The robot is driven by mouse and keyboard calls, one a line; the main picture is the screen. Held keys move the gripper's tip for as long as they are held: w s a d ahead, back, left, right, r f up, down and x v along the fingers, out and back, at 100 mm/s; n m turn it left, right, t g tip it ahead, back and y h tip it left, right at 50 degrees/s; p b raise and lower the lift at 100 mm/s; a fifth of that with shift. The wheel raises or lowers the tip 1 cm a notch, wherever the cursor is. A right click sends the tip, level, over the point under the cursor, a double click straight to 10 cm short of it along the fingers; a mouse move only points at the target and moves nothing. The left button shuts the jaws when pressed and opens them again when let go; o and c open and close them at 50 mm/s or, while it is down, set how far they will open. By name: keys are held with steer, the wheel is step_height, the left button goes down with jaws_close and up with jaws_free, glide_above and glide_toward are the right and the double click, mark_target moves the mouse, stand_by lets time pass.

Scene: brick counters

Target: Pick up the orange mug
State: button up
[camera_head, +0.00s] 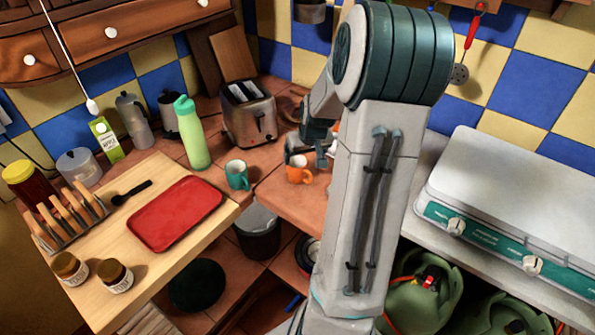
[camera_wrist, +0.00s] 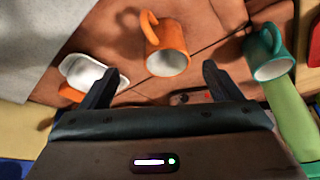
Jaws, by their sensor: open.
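The orange mug (camera_head: 299,169) stands on the brick counter in the head view, just right of the teal mug (camera_head: 237,175). My gripper (camera_head: 318,150) is close to the orange mug on its far right side, partly hidden behind my arm. In the wrist view the orange mug (camera_wrist: 167,50) lies ahead of and roughly between the two fingertips of my gripper (camera_wrist: 160,78), with its handle pointing up and left. The fingers are apart, and nothing is held between them. The teal mug (camera_wrist: 266,55) is to the right of the fingers.
A white dish (camera_wrist: 88,74) is near the left finger. A green bottle (camera_wrist: 290,118) is at the right; it also shows in the head view (camera_head: 193,135). A toaster (camera_head: 249,112) stands behind the mugs. A red tray (camera_head: 176,212) lies on the wooden table.

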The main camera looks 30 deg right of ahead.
mark_target(298, 166)
steer(key=x, duration=0.3)
steer(key=shift+w+f, duration=0.15)
steer(key=shift+f, duration=0.15)
steer(key=x, duration=0.3)
steer(key=p+x, duration=0.1)
steer(key=shift+w+a, duration=0.35)
steer(key=shift+w+d+f, duration=0.1)
steer(key=shift+w+f, duration=0.05)
steer(key=shift+f, duration=0.4)
steer(key=shift+c, duration=0.2)
steer(key=c, duration=1.1)
steer(key=shift+r, duration=0.1)
